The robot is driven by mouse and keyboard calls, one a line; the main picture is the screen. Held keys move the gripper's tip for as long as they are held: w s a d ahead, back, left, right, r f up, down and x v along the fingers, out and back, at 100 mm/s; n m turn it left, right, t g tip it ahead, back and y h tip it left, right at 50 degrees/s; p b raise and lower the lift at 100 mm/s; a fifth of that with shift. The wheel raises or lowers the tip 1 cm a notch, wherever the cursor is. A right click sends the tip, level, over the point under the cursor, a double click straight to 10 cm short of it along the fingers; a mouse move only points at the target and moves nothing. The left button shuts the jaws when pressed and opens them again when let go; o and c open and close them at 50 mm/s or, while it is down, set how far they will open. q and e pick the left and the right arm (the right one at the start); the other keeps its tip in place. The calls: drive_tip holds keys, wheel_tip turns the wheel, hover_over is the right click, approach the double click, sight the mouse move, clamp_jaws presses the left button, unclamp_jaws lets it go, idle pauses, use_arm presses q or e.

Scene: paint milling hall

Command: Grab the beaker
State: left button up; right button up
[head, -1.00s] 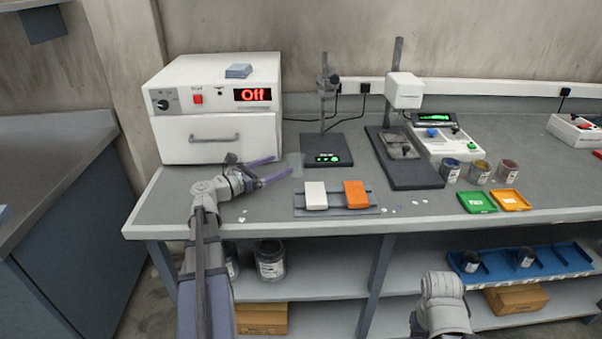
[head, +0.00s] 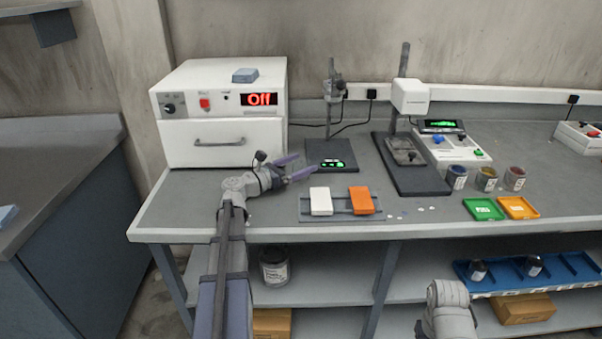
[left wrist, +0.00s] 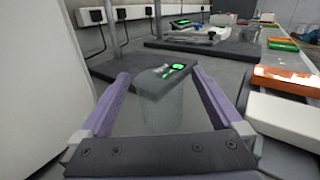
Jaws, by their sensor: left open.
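The clear glass beaker (left wrist: 162,108) is faint and see-through in the left wrist view, upright on the bench between my left fingers. Its walls seem apart from both fingers. My left gripper (head: 306,164) is open, with two purple fingers pointing right, low over the bench. The fingers also show in the left wrist view (left wrist: 161,75), one on each side of the beaker. In the head view the beaker is too faint to make out between the fingers. Of my right arm only a grey link shows at the bottom; its gripper is out of view.
A white oven (head: 222,145) reading "Off" stands left of the gripper. A black plate with a green display (head: 330,155) is just beyond the fingers. A rack (head: 340,215) with white and orange blocks lies in front. Stands and paint jars (head: 487,178) are to the right.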

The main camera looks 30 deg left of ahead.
use_arm(q)
drive_tip(key=shift+w+d, duration=0.2)
drive_tip(key=shift+w, duration=0.3)
drive_tip(key=c, duration=1.3)
